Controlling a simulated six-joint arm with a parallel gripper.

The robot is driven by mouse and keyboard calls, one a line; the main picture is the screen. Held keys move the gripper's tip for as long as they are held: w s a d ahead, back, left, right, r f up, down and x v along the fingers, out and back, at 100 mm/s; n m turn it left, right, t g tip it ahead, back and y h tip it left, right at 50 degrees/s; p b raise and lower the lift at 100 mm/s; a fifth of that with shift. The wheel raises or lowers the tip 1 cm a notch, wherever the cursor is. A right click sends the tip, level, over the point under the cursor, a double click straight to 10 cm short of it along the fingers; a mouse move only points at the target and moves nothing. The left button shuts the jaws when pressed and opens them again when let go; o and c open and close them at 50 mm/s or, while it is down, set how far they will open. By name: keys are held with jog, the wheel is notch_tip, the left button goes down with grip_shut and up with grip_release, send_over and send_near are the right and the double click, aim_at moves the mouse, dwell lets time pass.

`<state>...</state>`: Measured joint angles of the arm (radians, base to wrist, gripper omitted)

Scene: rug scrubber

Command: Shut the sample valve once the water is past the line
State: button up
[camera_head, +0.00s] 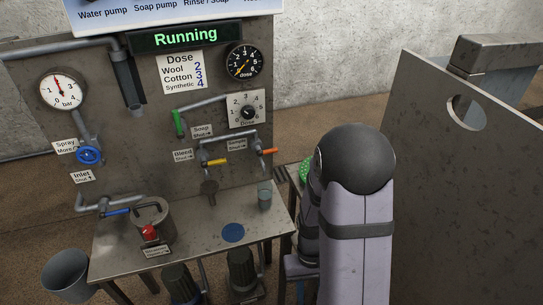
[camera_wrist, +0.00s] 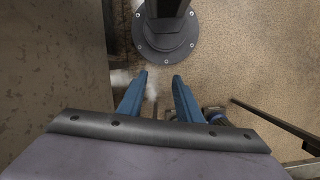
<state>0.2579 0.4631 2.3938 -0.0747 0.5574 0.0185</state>
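The sample valve (camera_head: 267,151) has an orange handle lying nearly level and pointing right, at the right end of the panel pipework. A small label (camera_head: 237,145) beside it is too small to read fully. A clear grey sample glass (camera_head: 264,195) stands on the bench below the valve. Its line and any water level are too small to make out. My gripper (camera_wrist: 160,79) shows in the wrist view with two blue fingers apart and nothing between them. In the head view my arm hides it. The wrist view does not show the valve.
The bleed valve (camera_head: 215,161) has a yellow handle left of the sample valve, above a dark funnel (camera_head: 209,188). A blue disc (camera_head: 232,233) lies on the bench (camera_head: 192,238). The display (camera_head: 186,37) reads "Running". A tall metal board (camera_head: 440,190) stands to the right.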

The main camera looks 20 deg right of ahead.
jog(key=w+d+f+m+t+h, duration=0.1)
jog(key=w+d+f+t, duration=0.15)
jog(key=w, duration=0.25)
jog(key=w+d+f+m+t, duration=0.1)
jog(key=w+f, duration=0.2)
jog(key=w, duration=0.2)
jog(key=m+t, duration=1.4)
jog(key=t, duration=0.2)
send_near(272, 152)
jog(key=w, duration=0.3)
jog(key=shift+w+d+f+g+y, duration=0.1)
jog(key=shift+w+d+g+y, duration=0.15)
jog(key=shift+w+d+y, duration=0.05)
jog(key=shift+w+f+p, duration=0.25)
jog(key=shift+w+p, duration=0.05)
jog(key=shift+w, duration=0.9)
jog(key=shift+w+f+p, duration=0.25)
jog(key=shift+w+p, duration=0.05)
jog(key=shift+w, duration=0.85)
jog(key=shift+w+f+p, duration=0.25)
jog(key=shift+w+p, duration=0.05)
jog(key=shift+w, duration=0.9)
jog(key=shift+c, duration=0.4)
grip_shut()
